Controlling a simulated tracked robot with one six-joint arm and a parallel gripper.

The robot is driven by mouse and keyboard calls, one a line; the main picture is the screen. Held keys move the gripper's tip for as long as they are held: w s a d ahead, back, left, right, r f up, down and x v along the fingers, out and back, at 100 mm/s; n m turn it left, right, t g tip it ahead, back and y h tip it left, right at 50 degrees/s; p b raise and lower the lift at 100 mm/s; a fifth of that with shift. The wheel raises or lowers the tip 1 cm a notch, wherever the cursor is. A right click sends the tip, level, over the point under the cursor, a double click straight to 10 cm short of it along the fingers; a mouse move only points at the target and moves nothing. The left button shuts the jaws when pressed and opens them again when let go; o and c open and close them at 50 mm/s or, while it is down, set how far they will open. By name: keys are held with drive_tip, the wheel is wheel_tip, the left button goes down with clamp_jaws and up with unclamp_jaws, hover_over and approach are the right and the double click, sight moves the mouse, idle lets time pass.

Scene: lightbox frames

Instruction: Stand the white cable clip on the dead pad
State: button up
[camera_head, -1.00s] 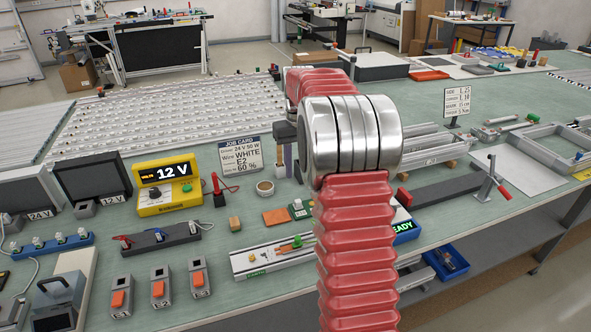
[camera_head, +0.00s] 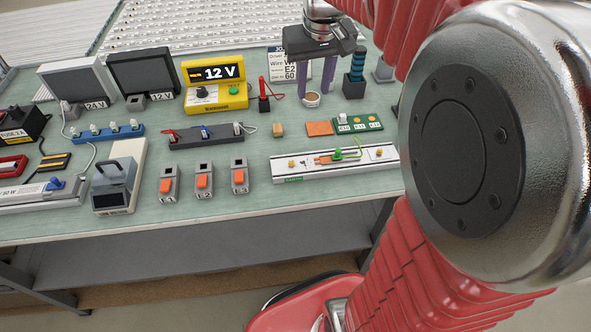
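My gripper (camera_head: 316,90) points down at the back of the bench, its two purple-grey fingers apart. A small round cup (camera_head: 311,99) shows between and just below the fingertips; I cannot tell if they touch it. A small green board (camera_head: 359,124) with several labelled pads carries a white upright piece (camera_head: 343,118) at its left end. White clips also stand on the blue rail (camera_head: 108,132), and a white one is at the right end of the dark grey rail (camera_head: 205,137). I cannot tell which is the task's clip or which pad is dead.
A yellow 12 V supply (camera_head: 214,82) stands left of the gripper. A blue-and-dark stand (camera_head: 355,75) is close on its right. My arm hides the right side.

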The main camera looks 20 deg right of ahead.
drive_tip(key=s+a+f+t, duration=0.1)
drive_tip(key=s+a+f, duration=0.1)
drive_tip(key=s+a, duration=0.4)
drive_tip(key=s+a+f+n+t, duration=0.1)
drive_tip(key=s+a, duration=0.5)
drive_tip(key=s, duration=0.6)
drive_tip(key=shift+f+n+t+y, duration=0.3)
drive_tip(key=shift+f+t, duration=0.1)
drive_tip(key=shift+t, duration=0.1)
drive_tip(key=shift+a, duration=0.1)
